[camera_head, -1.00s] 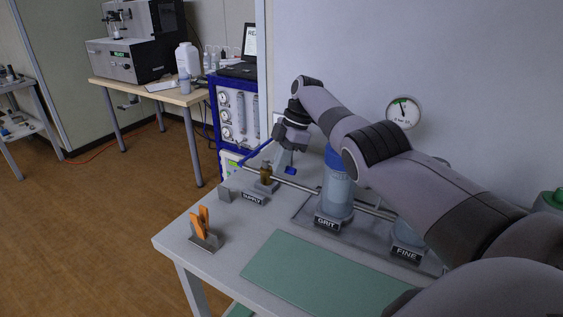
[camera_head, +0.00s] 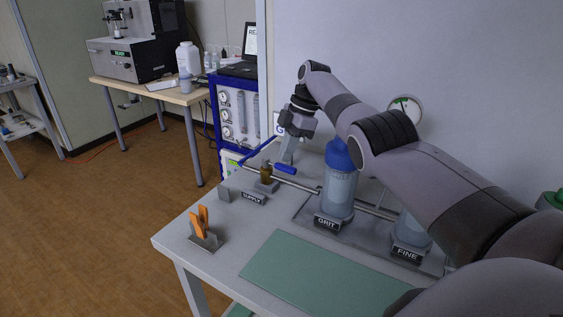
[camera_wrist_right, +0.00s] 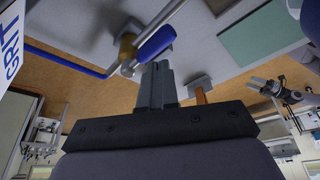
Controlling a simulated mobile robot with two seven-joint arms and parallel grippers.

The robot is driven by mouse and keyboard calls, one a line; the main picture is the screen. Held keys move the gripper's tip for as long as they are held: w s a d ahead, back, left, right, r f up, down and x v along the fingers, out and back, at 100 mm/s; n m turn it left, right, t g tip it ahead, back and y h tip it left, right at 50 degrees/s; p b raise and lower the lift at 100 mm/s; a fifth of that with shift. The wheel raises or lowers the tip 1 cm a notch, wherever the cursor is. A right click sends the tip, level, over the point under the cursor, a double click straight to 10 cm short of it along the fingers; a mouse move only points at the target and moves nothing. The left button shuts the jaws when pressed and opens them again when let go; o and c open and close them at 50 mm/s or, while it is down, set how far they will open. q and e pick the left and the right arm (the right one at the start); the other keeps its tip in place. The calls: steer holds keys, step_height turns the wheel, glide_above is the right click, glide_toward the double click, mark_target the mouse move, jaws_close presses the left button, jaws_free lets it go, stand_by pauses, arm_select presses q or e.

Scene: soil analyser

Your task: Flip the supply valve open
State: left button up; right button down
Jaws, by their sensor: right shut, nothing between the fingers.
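The supply valve has a brass body (camera_head: 266,174) behind the SUPPLY label (camera_head: 253,198), with a blue lever (camera_head: 285,168) pointing right, roughly along the pipe. My right gripper (camera_head: 287,157) is shut and empty, just behind and above the lever. In the right wrist view the shut fingers (camera_wrist_right: 158,72) are close to the blue lever (camera_wrist_right: 156,42), beside the brass body (camera_wrist_right: 127,48); I cannot tell whether they touch it. What looks like my left gripper (camera_wrist_right: 254,85) shows small at the right of the right wrist view, its jaws unclear.
A GRIT bottle (camera_head: 338,190) and a FINE bottle (camera_head: 413,230) stand right of the valve. A metal pipe (camera_head: 300,186) runs between. A green mat (camera_head: 310,275) lies clear in front. A gauge (camera_head: 404,108) is on the wall.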

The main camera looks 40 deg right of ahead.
steer(key=v, duration=0.1)
steer(key=p+v, duration=0.2)
steer(key=shift+a+r, duration=0.2)
steer(key=shift+r, duration=0.1)
steer(key=shift+s+r+p, duration=0.1)
steer(key=shift+r+p, duration=0.2)
steer(key=shift+p, duration=0.25)
steer(key=shift+f, duration=0.15)
